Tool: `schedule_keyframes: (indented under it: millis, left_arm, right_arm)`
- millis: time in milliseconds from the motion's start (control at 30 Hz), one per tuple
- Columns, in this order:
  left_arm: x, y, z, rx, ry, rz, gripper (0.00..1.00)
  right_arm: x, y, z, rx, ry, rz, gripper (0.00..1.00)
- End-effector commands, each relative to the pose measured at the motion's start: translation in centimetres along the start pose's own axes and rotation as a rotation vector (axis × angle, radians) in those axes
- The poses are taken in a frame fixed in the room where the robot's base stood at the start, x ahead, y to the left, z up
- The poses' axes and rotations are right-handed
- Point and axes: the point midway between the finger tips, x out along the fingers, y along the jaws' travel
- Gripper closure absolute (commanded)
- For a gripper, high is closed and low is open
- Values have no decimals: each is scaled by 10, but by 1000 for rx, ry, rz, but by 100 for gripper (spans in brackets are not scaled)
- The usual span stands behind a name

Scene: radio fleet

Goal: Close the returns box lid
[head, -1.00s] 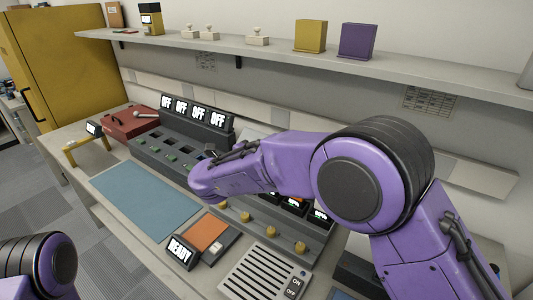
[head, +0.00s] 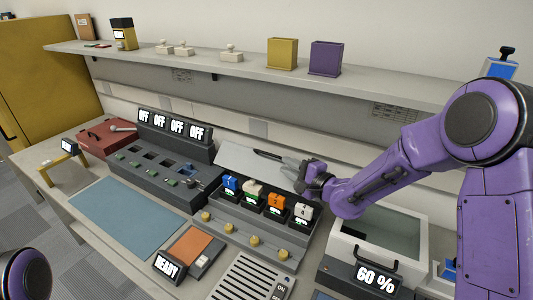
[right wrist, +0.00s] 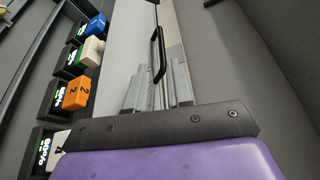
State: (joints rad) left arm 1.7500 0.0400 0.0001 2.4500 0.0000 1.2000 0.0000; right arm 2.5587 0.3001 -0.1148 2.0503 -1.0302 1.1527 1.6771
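No label reading returns shows. A pale box (head: 343,238) with a dark interior stands at the right, with a black handle and a "60 %" display (head: 375,279) at its front; its lid position is unclear. A pale sloping panel (head: 232,160) rises behind the radio charger, with a black bar handle (right wrist: 159,55) in the right wrist view. My right gripper (head: 287,166) is at this panel, pointing left. Its grey fingers (right wrist: 157,92) look apart, near the handle; contact cannot be told. My left gripper is out of view.
The charger (head: 262,228) holds several coloured radios in front of the panel. A bank with OFF displays (head: 175,128), a blue mat (head: 135,210) and a red case (head: 100,137) lie to the left. A shelf (head: 245,77) runs above the bench.

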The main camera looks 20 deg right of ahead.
Motion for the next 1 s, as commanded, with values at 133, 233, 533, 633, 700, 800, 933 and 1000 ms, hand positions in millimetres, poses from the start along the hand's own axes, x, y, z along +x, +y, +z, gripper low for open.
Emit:
schedule_keyframes:
  millis: [133,233,533,633,700,800,933,1000]
  left_arm:
    - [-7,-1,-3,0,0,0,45]
    - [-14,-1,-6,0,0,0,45]
    - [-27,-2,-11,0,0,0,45]
    - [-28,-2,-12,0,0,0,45]
    - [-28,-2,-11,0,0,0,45]
    - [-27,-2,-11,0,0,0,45]
    - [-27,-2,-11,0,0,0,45]
    - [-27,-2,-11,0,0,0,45]
  right_arm:
    - [20,-2,1,11,-1,0,79]
    - [43,-3,1,9,-1,0,79]
    - [98,-4,1,10,1,-5,79]
    - [104,-3,1,11,0,-5,79]
    - [105,-2,1,12,0,-5,79]
    - [105,-2,1,12,0,-5,79]
    - [105,-2,1,12,0,-5,98]
    - [105,-2,1,12,0,-5,100]
